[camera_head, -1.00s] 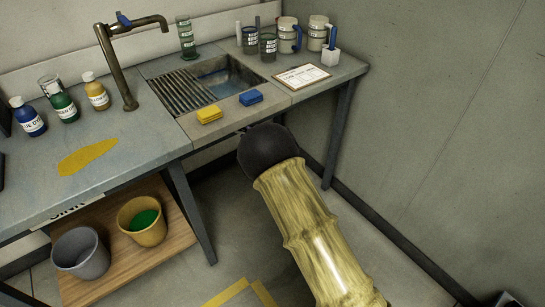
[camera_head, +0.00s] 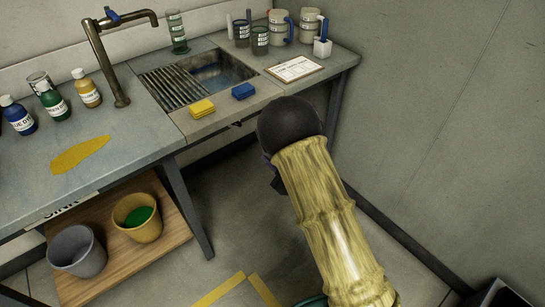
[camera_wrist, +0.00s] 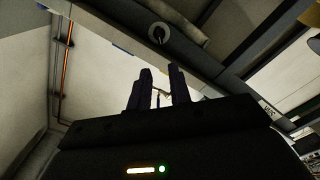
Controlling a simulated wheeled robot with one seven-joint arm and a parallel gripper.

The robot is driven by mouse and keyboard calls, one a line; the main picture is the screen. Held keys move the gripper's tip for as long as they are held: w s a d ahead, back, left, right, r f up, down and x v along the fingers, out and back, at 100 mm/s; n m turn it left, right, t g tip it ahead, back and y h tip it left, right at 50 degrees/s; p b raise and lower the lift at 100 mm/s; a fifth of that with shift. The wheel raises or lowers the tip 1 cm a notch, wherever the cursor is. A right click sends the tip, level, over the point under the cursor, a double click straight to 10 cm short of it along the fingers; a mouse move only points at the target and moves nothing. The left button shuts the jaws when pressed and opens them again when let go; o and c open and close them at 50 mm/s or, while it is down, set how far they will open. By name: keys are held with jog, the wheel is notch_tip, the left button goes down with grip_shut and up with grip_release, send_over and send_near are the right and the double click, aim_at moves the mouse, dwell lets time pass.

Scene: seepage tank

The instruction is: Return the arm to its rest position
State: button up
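My arm (camera_head: 325,215), in a yellowish ribbed sleeve with a dark rounded end, reaches up from the lower right in the head view. It is in the open space in front of the counter's right part, beside the sink. My gripper is mostly hidden behind the arm there; only a small dark part shows at its left edge. In the wrist view the two dark fingers of my gripper (camera_wrist: 160,82) stand apart with a gap between them. I see nothing held in them. The wrist view looks toward walls, pipes and beams.
The counter (camera_head: 120,150) carries a sink (camera_head: 215,77), a tap (camera_head: 110,60), dye bottles (camera_head: 52,100), a yellow sponge (camera_head: 202,107), a blue sponge (camera_head: 243,91), a clipboard (camera_head: 294,68) and mugs. Grey (camera_head: 76,252) and yellow (camera_head: 138,217) buckets stand on the low shelf. A wall stands right.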

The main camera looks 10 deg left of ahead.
dwell(0.4)
jog(key=w+d+r+m+g+h, duration=0.1)
jog(key=d+r+m+h, duration=0.1)
jog(key=d+m+h, duration=1.25)
jog(key=s+d+r+m+g, duration=0.2)
jog(key=s+d+g, duration=0.3)
jog(key=s, duration=0.5)
jog(key=s+d+r+m+g, duration=0.1)
jog(key=s+d+m+g, duration=0.2)
jog(key=s+d, duration=0.5)
jog(key=w+p+v, duration=0.2)
jog(key=p+v, duration=0.9)
jog(key=w+d+r+p+v, duration=0.1)
jog(key=w+p+v, duration=0.1)
jog(key=p+v, duration=0.9)
jog(key=shift+a+y+p, duration=0.2)
jog(key=shift+y+p, duration=0.15)
jog(key=shift+p, duration=0.2)
jog(key=shift+n, duration=0.25)
